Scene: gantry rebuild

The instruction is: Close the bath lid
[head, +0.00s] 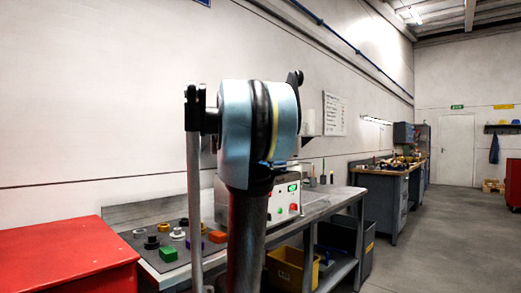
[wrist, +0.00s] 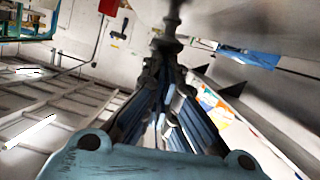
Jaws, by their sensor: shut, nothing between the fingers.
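In the head view a light grey bench unit (head: 283,205) with a lit green display and coloured buttons stands on the workbench. It looks like the bath, but my upright arm covers much of it. I cannot make out the lid or tell how it stands. In the wrist view my gripper (wrist: 165,50) has its dark fingers together with nothing between them. It points at the room, and I see no bath or lid near it. The gripper is not distinct in the head view.
The workbench (head: 330,205) carries a dark mat (head: 180,258) with several small parts, including a green block (head: 218,237). A red cabinet (head: 65,255) stands at left. A yellow bin (head: 290,268) sits under the bench. The floor (head: 430,240) at right is clear.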

